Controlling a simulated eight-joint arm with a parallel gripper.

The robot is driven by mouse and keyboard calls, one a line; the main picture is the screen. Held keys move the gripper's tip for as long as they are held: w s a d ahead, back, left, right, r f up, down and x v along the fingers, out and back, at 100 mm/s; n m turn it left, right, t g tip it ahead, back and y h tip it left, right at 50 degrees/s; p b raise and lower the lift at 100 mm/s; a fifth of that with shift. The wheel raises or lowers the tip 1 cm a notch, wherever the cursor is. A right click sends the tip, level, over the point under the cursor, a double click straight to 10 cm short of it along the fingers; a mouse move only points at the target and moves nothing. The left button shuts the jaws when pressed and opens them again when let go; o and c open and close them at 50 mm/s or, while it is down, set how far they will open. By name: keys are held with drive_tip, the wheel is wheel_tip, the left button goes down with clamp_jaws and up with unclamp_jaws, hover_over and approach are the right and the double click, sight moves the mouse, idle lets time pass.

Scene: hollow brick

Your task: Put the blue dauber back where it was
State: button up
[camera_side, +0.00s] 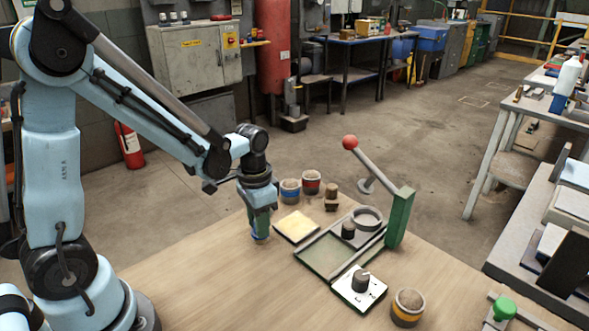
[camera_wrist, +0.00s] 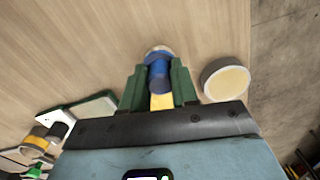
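The blue dauber (camera_wrist: 158,72) is between the green fingers of my gripper (camera_wrist: 157,88) in the wrist view, with both fingers against its sides. A pale rim shows at its far end. In the side view my gripper (camera_side: 260,212) points down over the table's left part, and a bit of the dauber's blue (camera_side: 260,235) shows below the fingers, at or just above the wood. The fingers hide the rest of it. A blue-banded cup (camera_side: 290,191) stands behind and to the right of my gripper, apart from it.
A cream pad (camera_side: 297,227) lies close right of my gripper. A red-banded cup (camera_side: 312,183), a brown dauber-like piece (camera_side: 332,202), a green tray (camera_side: 322,254), a red-knobbed lever (camera_side: 350,142), a dial box (camera_side: 360,286) and a yellow-banded cup (camera_side: 408,308) stand farther right. The front-left table is bare.

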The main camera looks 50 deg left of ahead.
drive_tip(key=o, duration=0.4)
drive_tip(key=shift+r, duration=0.1)
wheel_tip(320, 180, up, 12)
drive_tip(key=shift+s+d+f+n+t, duration=0.1)
drive_tip(key=shift+s+d+n+t, duration=0.25)
drive_tip(key=shift+s+d+t, duration=0.6)
drive_tip(key=shift+s+d+f+n+t, duration=0.15)
drive_tip(key=shift+s+n+t, duration=0.3)
drive_tip(key=shift+t, duration=1)
drive_tip(key=shift+s+d+f+n+t, duration=0.1)
drive_tip(key=shift+s+d+n+t, duration=0.2)
drive_tip(key=shift+s+d+t, duration=0.65)
drive_tip(key=shift+w+a+t, duration=0.2)
drive_tip(key=shift+a+t, duration=0.05)
drive_tip(key=shift+a, duration=0.05)
